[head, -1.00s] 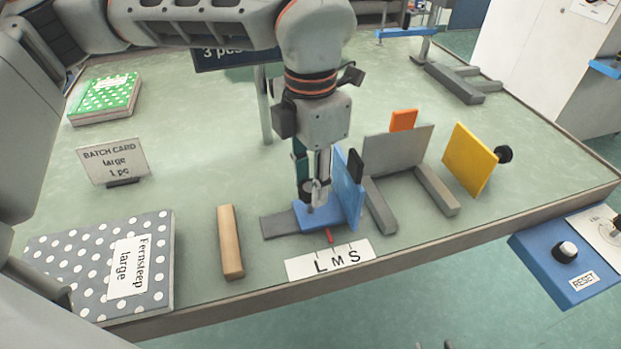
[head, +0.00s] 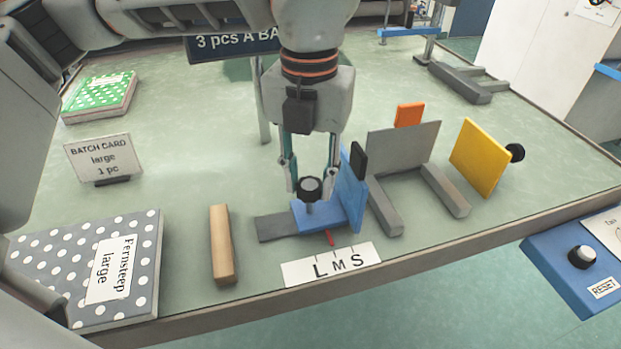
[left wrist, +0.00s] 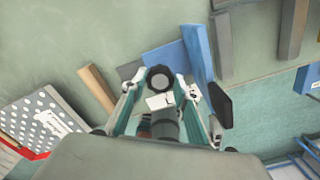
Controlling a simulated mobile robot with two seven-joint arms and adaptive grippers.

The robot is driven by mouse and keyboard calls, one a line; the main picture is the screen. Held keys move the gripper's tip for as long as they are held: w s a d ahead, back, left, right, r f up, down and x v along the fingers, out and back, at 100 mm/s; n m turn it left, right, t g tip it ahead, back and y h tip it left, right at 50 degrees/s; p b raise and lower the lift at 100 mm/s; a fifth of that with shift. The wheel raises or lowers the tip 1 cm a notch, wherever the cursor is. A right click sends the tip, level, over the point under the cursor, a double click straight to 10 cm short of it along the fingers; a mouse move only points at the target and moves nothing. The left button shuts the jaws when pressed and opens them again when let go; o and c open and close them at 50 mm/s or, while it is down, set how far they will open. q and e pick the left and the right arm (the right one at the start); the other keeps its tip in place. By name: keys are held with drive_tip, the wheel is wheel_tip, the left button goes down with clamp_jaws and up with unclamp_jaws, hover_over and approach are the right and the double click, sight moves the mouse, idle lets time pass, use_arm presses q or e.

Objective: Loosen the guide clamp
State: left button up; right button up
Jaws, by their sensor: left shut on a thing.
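The guide clamp's black knob (head: 309,187) stands on the blue guide base (head: 325,217) near the table's front edge. The blue guide plate (head: 350,190) rises upright at its right. My left gripper (head: 311,194) points down with one finger on each side of the knob and is shut on it. The left wrist view also shows the knob (left wrist: 160,78) between the two fingers. A red pointer (head: 330,238) at the base's front points at the white L M S scale (head: 331,265), near the M. My right gripper is not in view.
A wooden bar (head: 222,245) and the dotted Fernsteep fabric block (head: 95,265) lie to the left. A grey bracket (head: 404,150) and yellow plate (head: 479,158) stand to the right. The batch card (head: 103,158) reads large, 1 pc. A RESET box (head: 570,262) is beyond the front edge.

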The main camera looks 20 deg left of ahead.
sight(310, 185)
use_arm(q)
drive_tip(key=n+b, duration=0.1)
drive_tip(key=n, duration=0.5)
drive_tip(key=shift+n, duration=0.3)
drive_tip(key=n, duration=0.5)
drive_tip(key=shift+w+r+n, duration=0.1)
drive_tip(key=shift+n, duration=0.3)
drive_tip(key=o, duration=1.1)
wheel_tip(310, 185, up, 12)
idle(0.3)
